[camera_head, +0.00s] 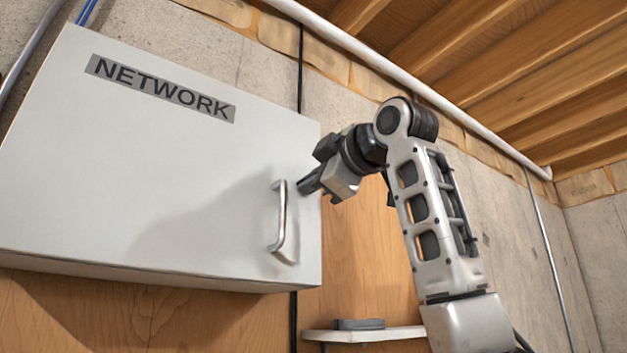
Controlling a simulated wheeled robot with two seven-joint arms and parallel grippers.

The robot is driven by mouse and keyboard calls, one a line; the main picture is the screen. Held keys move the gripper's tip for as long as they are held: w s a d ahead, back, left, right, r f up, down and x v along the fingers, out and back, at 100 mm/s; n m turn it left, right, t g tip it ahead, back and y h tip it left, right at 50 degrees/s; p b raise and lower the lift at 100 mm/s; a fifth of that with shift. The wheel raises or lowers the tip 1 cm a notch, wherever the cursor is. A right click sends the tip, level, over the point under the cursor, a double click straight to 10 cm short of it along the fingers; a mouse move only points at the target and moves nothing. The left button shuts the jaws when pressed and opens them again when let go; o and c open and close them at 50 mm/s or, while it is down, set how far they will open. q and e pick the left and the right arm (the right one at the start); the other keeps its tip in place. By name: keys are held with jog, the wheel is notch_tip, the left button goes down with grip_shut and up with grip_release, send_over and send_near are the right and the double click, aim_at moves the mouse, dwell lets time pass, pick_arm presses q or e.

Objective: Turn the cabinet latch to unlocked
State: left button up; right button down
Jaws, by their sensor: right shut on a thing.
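The light grey cabinet (130,165) hangs on the wall at the left, with its door shut and a NETWORK label (160,88) near the top. A pale vertical bar handle (281,218) is near the door's right edge. My right gripper (308,184) is at the door's right edge, just right of the handle's upper end. It is shut on the small latch there. The fingers hide the latch, so I cannot tell its angle. My left gripper is not in view.
A small shelf (390,334) with a dark flat object (359,324) on it is below and right of the cabinet. A pale pipe (400,82) runs along the wall top under wooden joists (520,70). The concrete wall (515,235) at the right is mostly bare.

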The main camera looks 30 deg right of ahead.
jog(key=n, duration=0.4)
jog(key=shift+n, duration=0.4)
dwell(0.4)
jog(key=c, duration=1.6)
grip_release()
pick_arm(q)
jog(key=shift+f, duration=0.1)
pick_arm(e)
jog(key=shift+s, duration=0.1)
